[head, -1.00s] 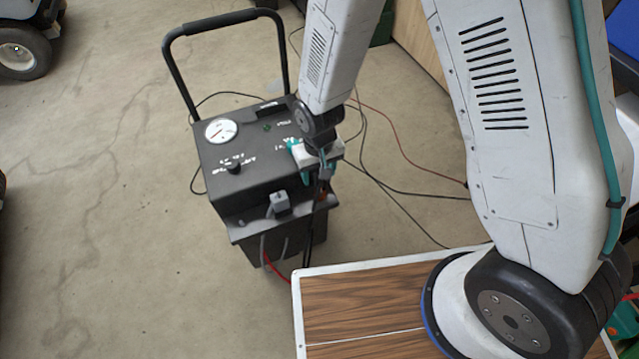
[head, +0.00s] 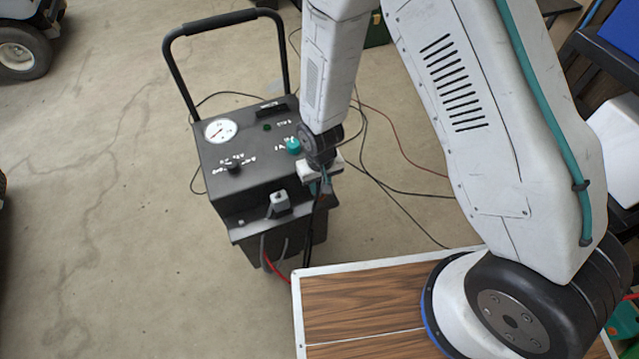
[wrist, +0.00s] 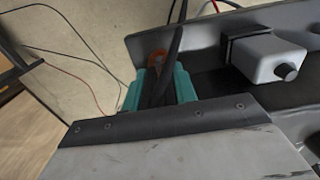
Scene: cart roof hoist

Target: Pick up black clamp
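The black clamp (wrist: 172,58) shows in the wrist view between the teal fingers of my gripper (wrist: 161,88), with a copper-brown part beside its dark handle. The fingers are close in on both sides and look shut on it, though the contact itself is partly hidden. In the head view my gripper (head: 320,184) is low at the right front edge of the black charger cart (head: 245,168). The clamp is small and mostly hidden there.
A grey clamp-like block (head: 279,203) sits on the cart's front ledge and also shows in the wrist view (wrist: 265,57). Black and red cables lie on the floor behind. A wood-topped surface (head: 360,305) is in front. Open floor lies left.

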